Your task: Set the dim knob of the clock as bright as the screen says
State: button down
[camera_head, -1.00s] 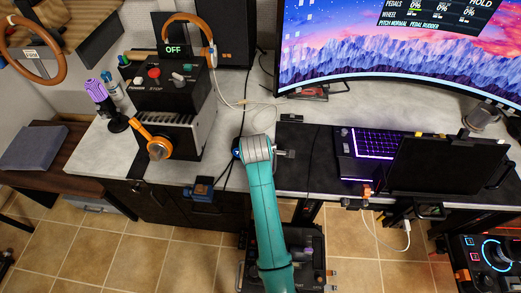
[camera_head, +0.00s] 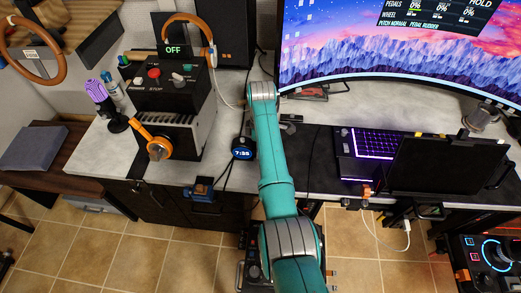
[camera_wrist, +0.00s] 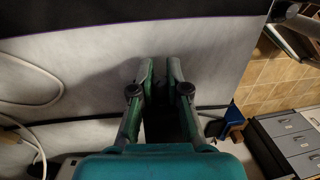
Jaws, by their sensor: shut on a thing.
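The clock is not recognisable in the wrist view.
A black control box (camera_head: 170,95) with an OFF sign and an orange handle stands left of the clock. White cables (camera_wrist: 30,95) lie on the desk. Bare pale desk (camera_head: 105,150) shows at the left.

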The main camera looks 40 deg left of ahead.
jog(key=shift+f+g+h, duration=0.15)
jog(key=shift+g+h, duration=0.45)
jog(key=shift+g, duration=0.2)
dwell(0.4)
jog(key=c, duration=1.1)
grip_release()
jog(key=shift+c, duration=0.2)
jog(key=v, duration=1.2)
jog(key=shift+d, duration=0.15)
